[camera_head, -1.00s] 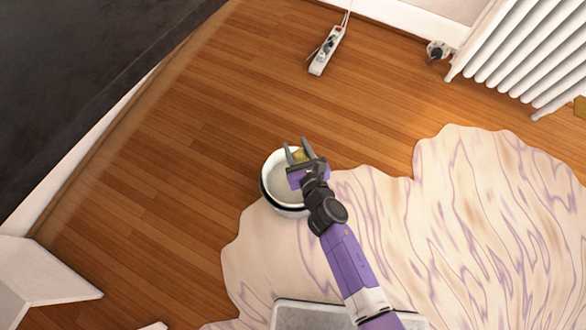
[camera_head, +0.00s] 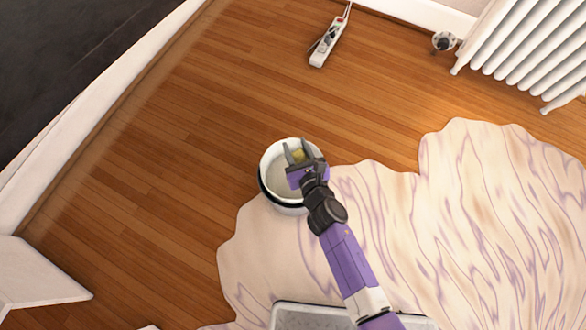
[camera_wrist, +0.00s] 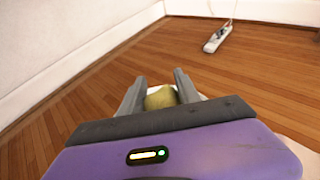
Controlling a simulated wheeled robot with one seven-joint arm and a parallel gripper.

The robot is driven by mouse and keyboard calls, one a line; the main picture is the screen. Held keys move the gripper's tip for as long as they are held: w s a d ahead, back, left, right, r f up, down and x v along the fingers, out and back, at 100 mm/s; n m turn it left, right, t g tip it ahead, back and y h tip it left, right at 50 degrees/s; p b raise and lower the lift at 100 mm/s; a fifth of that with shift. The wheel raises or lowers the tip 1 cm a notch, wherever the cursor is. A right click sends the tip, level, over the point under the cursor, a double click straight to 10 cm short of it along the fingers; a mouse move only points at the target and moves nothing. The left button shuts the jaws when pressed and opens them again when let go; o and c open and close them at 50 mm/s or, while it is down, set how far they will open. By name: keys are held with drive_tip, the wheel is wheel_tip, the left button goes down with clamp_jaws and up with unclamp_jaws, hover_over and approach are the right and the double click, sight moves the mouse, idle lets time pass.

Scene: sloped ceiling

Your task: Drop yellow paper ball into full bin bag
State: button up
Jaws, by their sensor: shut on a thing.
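The yellow paper ball (camera_head: 299,156) is between the fingers of my gripper (camera_head: 296,153), which is shut on it. The ball also shows in the wrist view (camera_wrist: 161,98), between the two grey fingertips (camera_wrist: 160,88). A round white bin (camera_head: 270,178) with a dark band stands on the floor, partly on the edge of the rug. In the head view my gripper overlaps the bin's opening. The gripper hides part of the bin's inside, and I cannot tell its height over the rim. No separate full bag can be made out.
A pale marbled rug (camera_head: 480,210) covers the floor on the right. A power strip (camera_head: 328,42) lies on the wooden floor (camera_head: 180,130) at the back, near a white radiator (camera_head: 520,50). The wooden floor left of the bin is clear.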

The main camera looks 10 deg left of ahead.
drive_tip(key=o, duration=1.4)
drive_tip(key=shift+c, duration=0.2)
drive_tip(key=shift+p+v, duration=1.05)
drive_tip(key=shift+v, duration=2.9)
